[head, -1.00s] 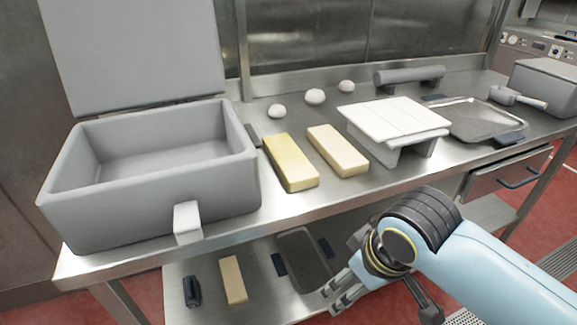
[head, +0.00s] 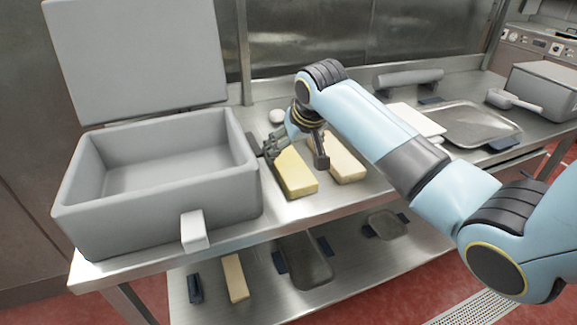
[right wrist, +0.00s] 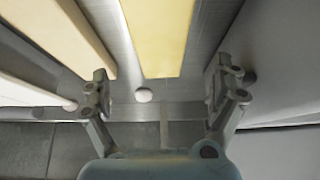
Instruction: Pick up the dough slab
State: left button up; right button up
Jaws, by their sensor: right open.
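A yellow slab (head: 298,177) lies on the steel counter, and a paler cream slab (head: 350,168) lies to its right. Which one is the dough slab I cannot tell. My right gripper (head: 294,152) is open and empty over the far end of the yellow slab, its fingers spread to either side. In the right wrist view the yellow slab (right wrist: 158,35) runs between the open fingers, with the cream slab (right wrist: 58,30) to its left. My arm partly hides both slabs in the head view. My left gripper is not in view.
A grey open-lidded bin (head: 150,215) stands close left of the yellow slab. A white dough ball (head: 277,116) lies behind the slabs. A white board (head: 415,119), a metal tray (head: 470,122) and a scoop (head: 510,99) are to the right. Another slab (head: 235,278) lies on the lower shelf.

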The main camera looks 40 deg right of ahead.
aim_at(289, 161)
jog(key=x, duration=0.6)
jog(key=shift+w+f, duration=0.1)
jog(key=shift+f, duration=0.3)
jog(key=c, duration=1.6)
jog(key=shift+r, duration=0.1)
jog(key=shift+c, duration=0.6)
jog(key=shift+r, duration=0.1)
